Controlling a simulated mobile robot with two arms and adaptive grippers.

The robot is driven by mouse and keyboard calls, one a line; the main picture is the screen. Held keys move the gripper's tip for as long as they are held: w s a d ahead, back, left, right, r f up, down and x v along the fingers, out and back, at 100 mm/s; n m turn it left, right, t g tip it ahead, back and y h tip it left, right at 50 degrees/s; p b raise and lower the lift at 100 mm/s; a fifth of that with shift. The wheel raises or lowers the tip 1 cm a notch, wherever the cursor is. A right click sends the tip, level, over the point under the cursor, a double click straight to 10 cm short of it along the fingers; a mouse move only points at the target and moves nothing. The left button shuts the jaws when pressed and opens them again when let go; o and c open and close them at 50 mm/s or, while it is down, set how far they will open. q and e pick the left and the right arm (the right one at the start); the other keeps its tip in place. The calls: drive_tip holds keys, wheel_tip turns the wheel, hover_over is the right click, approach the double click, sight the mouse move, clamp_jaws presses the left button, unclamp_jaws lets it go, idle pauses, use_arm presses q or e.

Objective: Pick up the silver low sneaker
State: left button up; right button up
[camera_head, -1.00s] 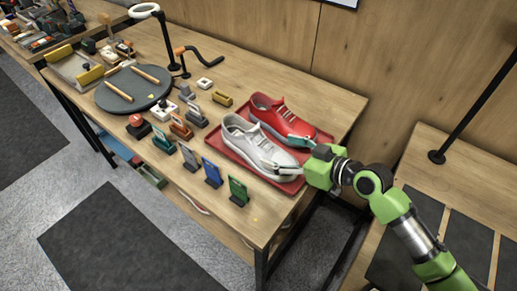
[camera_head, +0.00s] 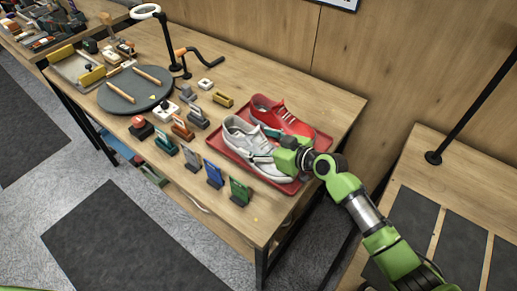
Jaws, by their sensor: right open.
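The silver low sneaker (camera_head: 240,136) lies on the red tray (camera_head: 308,178) on the wooden table, its toe towards the right front. A red sneaker (camera_head: 292,124) lies beside it, on its far side. My right gripper (camera_head: 264,145) reaches in from the right over the silver sneaker's front half, with its fingers open. One finger shows by the near side of the shoe and the other towards the red sneaker. I cannot tell whether they touch the shoe. The gripper and wrist hide part of the silver sneaker's toe. My left gripper is not in view.
Several coloured upright holders (camera_head: 214,174) stand along the table's front edge, left of the tray. A round dark turntable (camera_head: 135,90) with wooden sticks and a ring lamp (camera_head: 146,12) stand further left. Another table (camera_head: 415,220) with dark mats is at the right.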

drive_tip(key=c, duration=1.5)
drive_tip(key=shift+r, duration=0.1)
